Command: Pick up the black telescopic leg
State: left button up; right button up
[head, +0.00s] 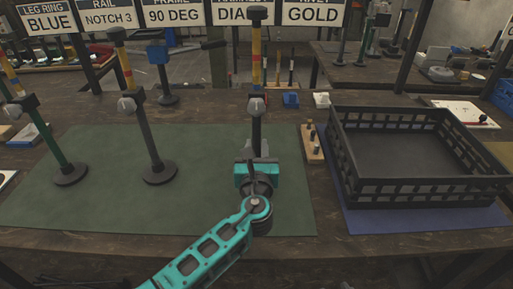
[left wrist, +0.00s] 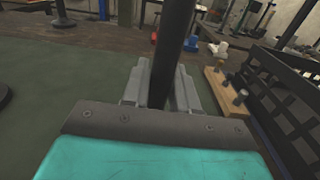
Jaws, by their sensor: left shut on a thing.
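The black telescopic leg (head: 257,133) stands upright on the right part of the green mat (head: 220,200). It has a yellow upper tube with coloured bands, a dark head and a grey knob at its collar. My left gripper (head: 257,162) is shut around its lower black tube. In the left wrist view the black tube (left wrist: 176,45) passes between the two grey fingers (left wrist: 162,88). My gripper hides the leg's foot, so I cannot tell whether it touches the mat. My right gripper is not in view.
A grey leg (head: 148,135) and a green leg (head: 52,145) stand to the left. A black crate (head: 425,191) sits on a blue mat at the right. A wooden peg block (head: 312,153) lies between leg and crate. Signs (head: 170,14) hang behind.

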aim_at(256, 121)
pick_arm(q)
grip_shut()
jog(key=shift+r, duration=0.15)
notch_tip(256, 121, up, 9)
jog(key=shift+f, duration=4.4)
jog(key=shift+f, duration=0.15)
jog(key=shift+f, duration=0.1)
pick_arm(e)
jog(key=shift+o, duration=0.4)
